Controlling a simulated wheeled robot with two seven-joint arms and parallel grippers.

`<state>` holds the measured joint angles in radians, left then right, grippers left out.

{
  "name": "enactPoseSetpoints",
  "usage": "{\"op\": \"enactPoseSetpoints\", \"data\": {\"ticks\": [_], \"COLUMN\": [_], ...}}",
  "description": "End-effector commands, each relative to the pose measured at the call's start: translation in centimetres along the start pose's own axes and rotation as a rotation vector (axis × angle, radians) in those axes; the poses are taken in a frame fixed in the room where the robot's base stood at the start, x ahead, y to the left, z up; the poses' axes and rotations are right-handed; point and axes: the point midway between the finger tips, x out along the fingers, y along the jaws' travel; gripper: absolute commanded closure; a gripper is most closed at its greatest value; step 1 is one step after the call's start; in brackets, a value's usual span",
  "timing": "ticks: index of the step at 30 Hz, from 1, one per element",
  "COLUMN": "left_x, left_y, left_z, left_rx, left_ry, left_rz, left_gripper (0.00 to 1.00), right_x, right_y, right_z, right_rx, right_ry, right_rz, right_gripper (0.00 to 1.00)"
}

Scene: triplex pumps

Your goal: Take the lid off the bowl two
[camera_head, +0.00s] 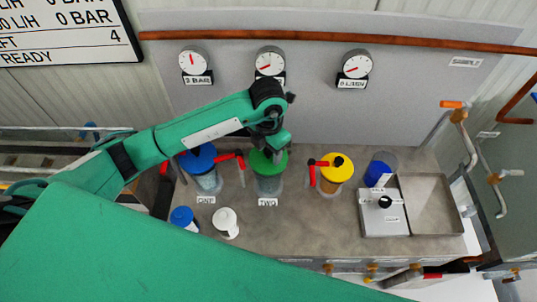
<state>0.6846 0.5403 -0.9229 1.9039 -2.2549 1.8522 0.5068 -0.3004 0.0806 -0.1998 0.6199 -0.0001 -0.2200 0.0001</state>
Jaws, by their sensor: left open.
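Bowl two (268,187) is a clear container on the grey bench, with a "TWO" label in front of it. Its green lid (262,166) sits on top of it. My left gripper (268,153) is over the green lid, pointing down, and hides part of it. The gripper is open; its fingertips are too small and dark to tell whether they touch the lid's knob. My right gripper is not in view.
Bowl one with a blue lid (204,163) stands left, and a yellow-lidded bowl (340,166) right. Red-handled valves (312,173) stand between them. A white bottle (225,222) and blue-capped jar (183,217) are in front. A metal tray (434,227) is at right.

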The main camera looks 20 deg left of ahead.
Motion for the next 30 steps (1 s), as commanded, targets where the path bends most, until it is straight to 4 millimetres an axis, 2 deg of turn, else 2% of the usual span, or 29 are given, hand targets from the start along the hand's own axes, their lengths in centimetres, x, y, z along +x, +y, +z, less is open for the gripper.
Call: {"op": "enactPoseSetpoints", "data": {"ticks": [2, 9, 10, 18, 23, 26, 30], "left_x": [0.0, 0.0, 0.0, -0.2, -1.0, -2.2, -4.9], "left_y": [0.0, 0.0, 0.0, 0.0, 0.1, 0.1, 0.0], "left_z": [0.0, 0.0, 0.0, 0.0, 0.1, 0.1, 0.2], "left_rx": [0.000, 0.000, 0.000, 0.000, 0.000, 0.001, 0.002], "left_ry": [0.000, 0.000, 0.000, -0.001, -0.003, -0.004, -0.007], "left_rz": [0.000, 0.000, 0.000, 0.000, 0.000, 0.001, 0.001], "left_gripper": [0.50, 0.97, 0.99, 0.99, 0.99, 0.99, 0.99], "right_x": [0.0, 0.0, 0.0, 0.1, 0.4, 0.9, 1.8], "right_y": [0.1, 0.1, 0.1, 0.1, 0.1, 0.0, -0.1], "right_z": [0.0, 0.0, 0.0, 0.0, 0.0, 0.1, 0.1], "right_rx": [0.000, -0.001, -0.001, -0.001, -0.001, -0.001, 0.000], "right_ry": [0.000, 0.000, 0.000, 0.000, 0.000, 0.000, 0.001], "right_rz": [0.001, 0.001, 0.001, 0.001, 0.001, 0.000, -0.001], "right_gripper": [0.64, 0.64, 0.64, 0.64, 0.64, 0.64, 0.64]}}
